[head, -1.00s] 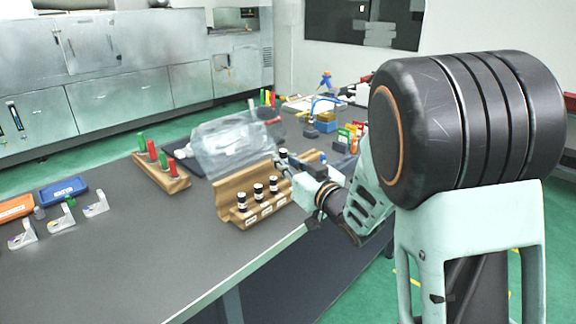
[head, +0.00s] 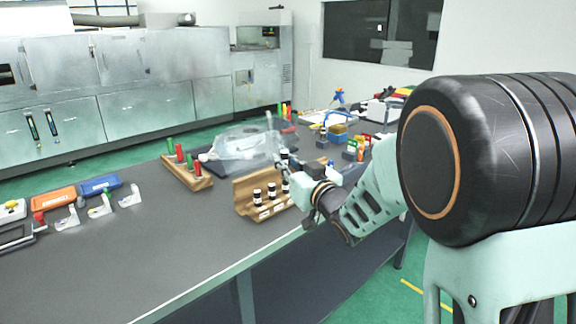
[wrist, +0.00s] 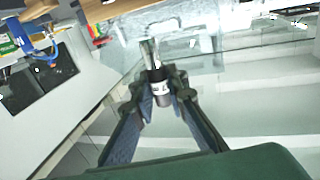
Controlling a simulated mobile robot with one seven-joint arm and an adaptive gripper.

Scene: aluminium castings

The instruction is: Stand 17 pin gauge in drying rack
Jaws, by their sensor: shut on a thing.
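My gripper (wrist: 162,92) is shut on a pin gauge (wrist: 157,84) with a black, white-banded handle and a bright metal pin. In the head view, my gripper (head: 290,166) is above the right end of a stepped wooden rack (head: 243,192), apart from its top as far as I can tell. Black-handled gauges with white bands (head: 271,191) stand upright in this rack, with white labels on its front. A second wooden block (head: 200,184) holds red and green-handled pieces upright. The number on the held gauge is too small to read.
A clear plastic cover or bag (head: 235,150) lies behind the rack. Orange (head: 54,198) and blue (head: 97,185) cases and small clear-and-white stands (head: 100,207) are at the left. Coloured items (head: 355,145) are at the right. The front table (head: 150,262) is bare.

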